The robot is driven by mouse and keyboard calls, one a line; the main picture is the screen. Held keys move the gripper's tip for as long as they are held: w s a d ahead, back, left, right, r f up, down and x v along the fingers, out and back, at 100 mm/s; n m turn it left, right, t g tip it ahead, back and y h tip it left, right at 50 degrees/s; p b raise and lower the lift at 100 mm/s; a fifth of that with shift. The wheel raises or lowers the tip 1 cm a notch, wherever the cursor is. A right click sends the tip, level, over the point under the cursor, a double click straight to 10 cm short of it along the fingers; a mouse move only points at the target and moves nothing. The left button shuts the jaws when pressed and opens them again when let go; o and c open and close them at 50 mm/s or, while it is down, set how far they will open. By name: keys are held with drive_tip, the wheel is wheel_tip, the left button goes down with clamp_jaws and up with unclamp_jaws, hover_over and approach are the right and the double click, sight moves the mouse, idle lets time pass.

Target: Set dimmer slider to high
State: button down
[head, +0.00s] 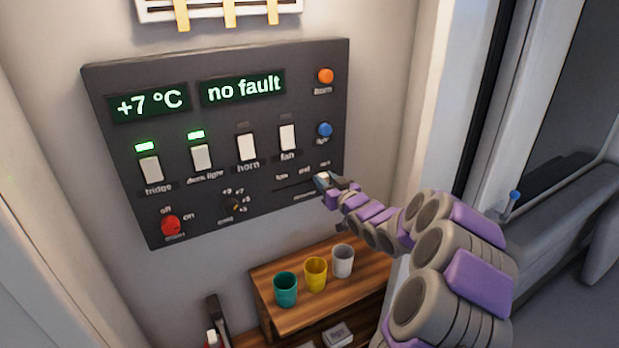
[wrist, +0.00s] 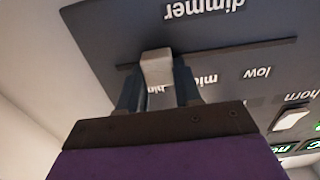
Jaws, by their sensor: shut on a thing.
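The dimmer slider has a pale block knob (wrist: 157,68) on a thin dark slot. The wrist view shows the panel upside down, with the word "dimmer" at the top and "low", "mid" and "high" along the slot. The knob stands by the "high" label, near that end of the slot. In the head view the dimmer slot (head: 293,186) is at the lower right of the dark control panel (head: 215,120). My gripper (head: 325,181) is at its right end, shut on the knob, with one finger on each side. The gripper partly covers the knob in the head view.
Rocker switches (head: 247,147), a red main knob (head: 171,226), a small dial (head: 234,205), an orange button (head: 325,76) and a blue button (head: 324,129) share the panel. A wooden shelf (head: 290,318) with three cups stands below. Free wall lies right of the panel.

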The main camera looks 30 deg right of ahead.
drive_tip(key=shift+d+r+p, duration=0.25)
drive_tip(key=shift+p, duration=1.2)
drive_tip(key=shift+d+f, duration=0.15)
drive_tip(key=shift+d, duration=0.8)
drive_tip(key=c, duration=1.2)
unclamp_jaws()
drive_tip(key=shift+d, duration=0.1)
drive_tip(key=o, duration=0.4)
drive_tip(key=shift+f, duration=0.1)
drive_tip(key=shift+o, duration=0.2)
drive_tip(key=s, duration=1.7)
drive_tip(key=shift+d, duration=0.4)
drive_tip(key=shift+s+f, duration=0.1)
